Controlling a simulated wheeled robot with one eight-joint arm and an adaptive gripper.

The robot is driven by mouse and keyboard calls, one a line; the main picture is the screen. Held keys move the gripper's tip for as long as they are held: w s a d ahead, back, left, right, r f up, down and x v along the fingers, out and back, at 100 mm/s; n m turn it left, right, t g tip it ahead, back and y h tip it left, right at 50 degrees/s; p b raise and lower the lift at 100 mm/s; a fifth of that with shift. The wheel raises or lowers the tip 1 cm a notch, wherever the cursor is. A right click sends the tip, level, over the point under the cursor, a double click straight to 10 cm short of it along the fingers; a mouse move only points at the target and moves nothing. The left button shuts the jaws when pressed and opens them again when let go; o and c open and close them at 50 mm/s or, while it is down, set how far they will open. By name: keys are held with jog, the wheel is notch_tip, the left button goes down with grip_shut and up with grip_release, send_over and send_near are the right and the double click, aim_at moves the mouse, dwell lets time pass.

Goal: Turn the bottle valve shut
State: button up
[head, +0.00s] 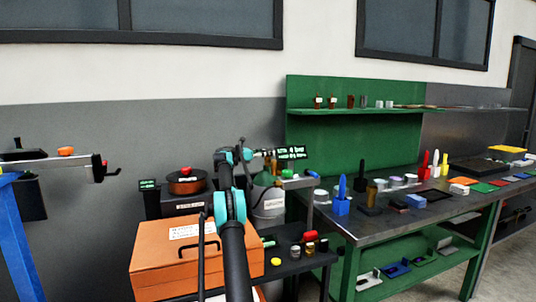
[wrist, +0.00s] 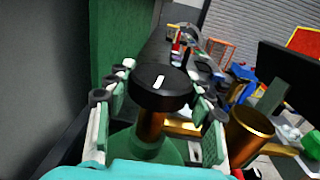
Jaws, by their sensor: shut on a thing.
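The bottle (head: 268,203) stands behind the small bench, pale-bodied with a green shoulder and a label. In the wrist view its green top (wrist: 150,148) shows below a brass stem. The valve is a round black knob (wrist: 160,90) with a short white mark that tilts slightly right of upright. My gripper (wrist: 160,103) has one finger pad on each side of the knob and is shut on it. In the head view my arm reaches to the bottle's top and partly hides the valve.
A brass cylinder (wrist: 248,135) stands close to the right finger. An orange case (head: 175,258) lies in front, left of my arm. A dark workbench (head: 420,212) with several small items is to the right. A green panel (head: 350,150) rises behind.

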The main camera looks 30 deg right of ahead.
dwell(0.3)
jog(key=o, duration=1.2)
jog(key=shift+c, duration=0.2)
jog(key=w+a, duration=0.2)
jog(key=a, duration=0.9)
jog(key=shift+a, duration=0.35)
jog(key=shift+w, duration=0.1)
